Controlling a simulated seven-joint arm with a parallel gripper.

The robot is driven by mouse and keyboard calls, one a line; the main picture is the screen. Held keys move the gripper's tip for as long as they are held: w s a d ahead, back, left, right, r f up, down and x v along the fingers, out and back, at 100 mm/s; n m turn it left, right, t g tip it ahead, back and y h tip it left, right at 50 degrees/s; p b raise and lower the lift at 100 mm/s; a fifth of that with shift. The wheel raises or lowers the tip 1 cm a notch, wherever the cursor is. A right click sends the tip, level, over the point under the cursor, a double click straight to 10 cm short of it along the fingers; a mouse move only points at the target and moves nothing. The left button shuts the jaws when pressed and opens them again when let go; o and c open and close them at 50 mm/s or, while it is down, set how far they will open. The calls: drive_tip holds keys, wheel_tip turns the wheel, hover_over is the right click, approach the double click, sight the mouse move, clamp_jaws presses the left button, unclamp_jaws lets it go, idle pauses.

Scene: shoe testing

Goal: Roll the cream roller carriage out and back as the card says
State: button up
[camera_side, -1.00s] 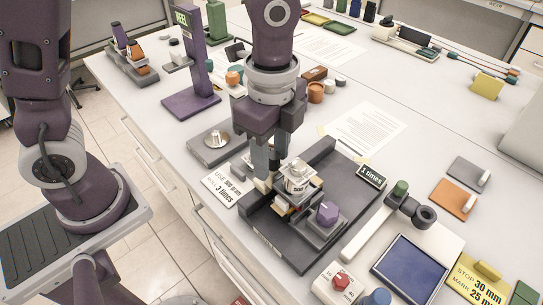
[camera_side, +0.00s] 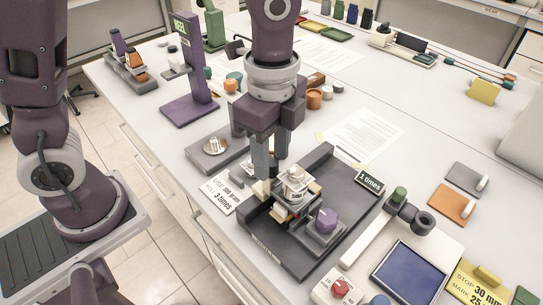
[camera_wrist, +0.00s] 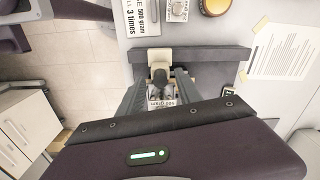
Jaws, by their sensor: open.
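The roller carriage stands on a dark grey bed (camera_side: 335,250). It has a cream block-like handle (camera_side: 262,188) at its left end and a silver weight (camera_side: 296,182) on it. In the wrist view the cream part (camera_wrist: 160,58) and the weight marked 500 gram (camera_wrist: 161,101) show between my fingers. My gripper (camera_side: 269,174) is open, just above and beside the cream part; contact cannot be told. The card (camera_side: 222,195) reads use 500 gram, roll 3 times; it also shows in the wrist view (camera_wrist: 143,18). A small counter (camera_side: 369,182) reads 1 times.
A purple knob (camera_side: 326,220) sits at the bed's front right. A grey plate with a small weight (camera_side: 215,145) and a purple stand (camera_side: 188,108) lie behind left. A blue pad (camera_side: 411,269) and a red-knobbed box (camera_side: 340,287) are at front right. Paper sheets (camera_side: 366,134) lie behind.

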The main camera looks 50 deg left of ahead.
wheel_tip(320, 180, down, 2)
drive_tip(key=shift+f, duration=0.25)
clamp_jaws()
drive_tip(key=shift+r, duration=0.1)
idle(1.2)
